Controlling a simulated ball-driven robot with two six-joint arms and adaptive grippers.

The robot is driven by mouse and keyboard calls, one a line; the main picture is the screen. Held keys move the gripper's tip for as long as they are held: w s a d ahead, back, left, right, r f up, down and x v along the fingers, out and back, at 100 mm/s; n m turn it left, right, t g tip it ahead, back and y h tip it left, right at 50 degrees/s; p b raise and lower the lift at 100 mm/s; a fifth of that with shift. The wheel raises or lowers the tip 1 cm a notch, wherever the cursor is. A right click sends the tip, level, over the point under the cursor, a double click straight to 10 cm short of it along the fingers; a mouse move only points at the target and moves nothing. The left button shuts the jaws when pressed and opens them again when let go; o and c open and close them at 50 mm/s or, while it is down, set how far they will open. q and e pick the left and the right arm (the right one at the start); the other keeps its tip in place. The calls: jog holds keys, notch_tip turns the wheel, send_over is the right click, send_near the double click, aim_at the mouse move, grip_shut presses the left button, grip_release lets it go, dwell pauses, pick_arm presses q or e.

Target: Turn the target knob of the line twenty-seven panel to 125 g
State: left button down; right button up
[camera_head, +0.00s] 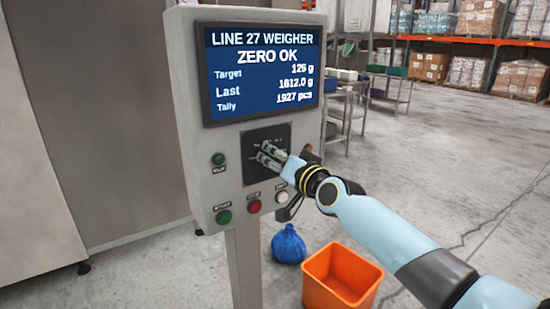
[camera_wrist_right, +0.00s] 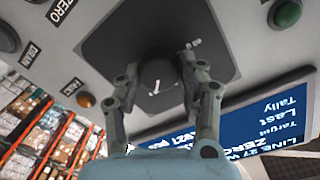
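The line 27 weigher panel (camera_head: 190,105) stands on a post, its screen (camera_head: 264,72) showing "ZERO OK", Target 125 g, Last 1612.0 g, Tally 1927 pcs. The target knob (camera_wrist_right: 158,80) sits on a dark square plate (camera_wrist_right: 120,38) and carries a white pointer line; in the head view my fingers mostly hide it. My right gripper (camera_head: 268,154) is at the plate. In the right wrist view its fingers (camera_wrist_right: 158,72) stand open on both sides of the knob, with gaps visible; whether one fingertip touches is unclear. My left gripper is in neither view.
Green buttons (camera_head: 218,159) (camera_head: 224,217), a red button (camera_head: 254,206) and a white button (camera_head: 281,197) surround the plate. An amber button (camera_wrist_right: 86,100) is close beside it. An orange bin (camera_head: 342,278) and blue bag (camera_head: 289,244) stand on the floor below.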

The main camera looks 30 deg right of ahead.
jog(key=o, duration=0.4)
jog(key=s, duration=1.2)
jog(key=shift+d+r, duration=0.2)
jog(key=shift+d, duration=0.05)
jog(key=shift+f, duration=0.15)
jog(key=s+d+f+g+h+b, duration=0.15)
jog(key=s+f, duration=0.35)
jog(key=f, duration=0.7)
jog(key=s+f+g+b, duration=0.2)
jog(key=s+f+g, duration=0.15)
jog(key=f, duration=0.95)
jog(key=s+f+g+h+b, duration=0.15)
jog(key=s+f, duration=0.35)
jog(key=f, duration=0.7)
jog(key=s+a+f+n+g+y+b, duration=0.1)
jog(key=s+f+g+b, duration=0.3)
jog(key=s+f, duration=1.1)
jog(key=s+f+n+g, duration=0.1)
jog(key=s+f+g, duration=0.1)
jog(key=s, duration=0.4)
jog(key=s+a+f+n+g, duration=0.1)
jog(key=s+f+n+g, duration=0.1)
jog(key=s, duration=0.5)
jog(key=s+f+n+g+p, duration=0.1)
jog(key=s+f+n+g, duration=0.1)
jog(key=s, duration=0.5)
jog(key=shift+a+f, duration=0.35)
jog(key=shift+f, duration=0.45)
